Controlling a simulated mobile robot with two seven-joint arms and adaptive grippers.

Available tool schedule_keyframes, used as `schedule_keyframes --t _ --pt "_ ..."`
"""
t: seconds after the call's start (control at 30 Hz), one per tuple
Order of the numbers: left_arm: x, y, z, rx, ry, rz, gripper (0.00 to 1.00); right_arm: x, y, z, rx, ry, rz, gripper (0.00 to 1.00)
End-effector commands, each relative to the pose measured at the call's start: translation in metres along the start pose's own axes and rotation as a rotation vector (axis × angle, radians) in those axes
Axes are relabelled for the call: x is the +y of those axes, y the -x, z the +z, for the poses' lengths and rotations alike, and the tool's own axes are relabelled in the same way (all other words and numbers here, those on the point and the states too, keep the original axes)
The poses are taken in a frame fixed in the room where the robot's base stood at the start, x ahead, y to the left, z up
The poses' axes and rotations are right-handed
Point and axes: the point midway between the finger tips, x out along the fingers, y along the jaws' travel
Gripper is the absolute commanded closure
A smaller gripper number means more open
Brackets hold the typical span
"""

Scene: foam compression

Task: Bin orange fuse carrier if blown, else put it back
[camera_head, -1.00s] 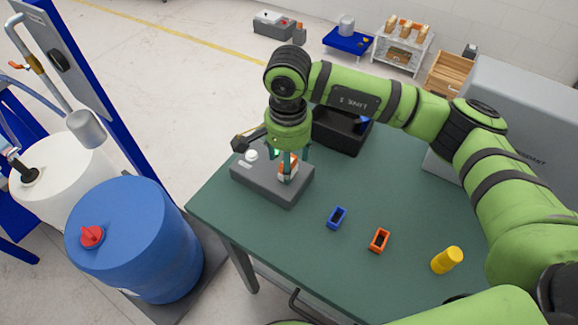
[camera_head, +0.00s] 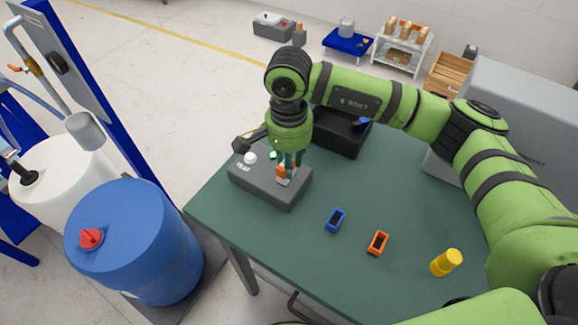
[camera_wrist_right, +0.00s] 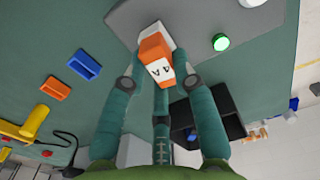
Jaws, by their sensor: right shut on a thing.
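The orange fuse carrier (camera_head: 282,171) has a white lower part and is at the grey tester box (camera_head: 262,188). My right gripper (camera_head: 289,166) points down and is shut on it. A lit green lamp (camera_wrist_right: 220,42) shows on the box. An orange holder (camera_head: 378,243) and a blue holder (camera_head: 335,220) stand empty on the table. My left gripper is out of view.
A black bin (camera_head: 335,141) with something blue in it stands behind the tester. A white knob (camera_head: 250,158) is on the box. A yellow cylinder (camera_head: 446,263) lies at the table's right. The green table (camera_head: 400,205) is clear around the holders.

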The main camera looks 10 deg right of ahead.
Motion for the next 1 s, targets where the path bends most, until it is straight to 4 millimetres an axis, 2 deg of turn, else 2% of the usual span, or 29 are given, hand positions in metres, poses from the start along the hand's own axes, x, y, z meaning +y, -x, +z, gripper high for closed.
schedule_keyframes --t 0.03,0.2,1.0 --pt "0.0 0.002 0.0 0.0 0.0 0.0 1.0 -0.005 0.007 0.006 -0.012 0.01 -0.017 1.0" --pt "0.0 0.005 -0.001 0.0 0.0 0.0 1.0 -0.006 0.016 0.006 -0.012 0.01 -0.022 1.0" --pt "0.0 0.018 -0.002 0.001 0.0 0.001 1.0 -0.002 0.046 0.002 -0.004 0.005 -0.012 1.0"
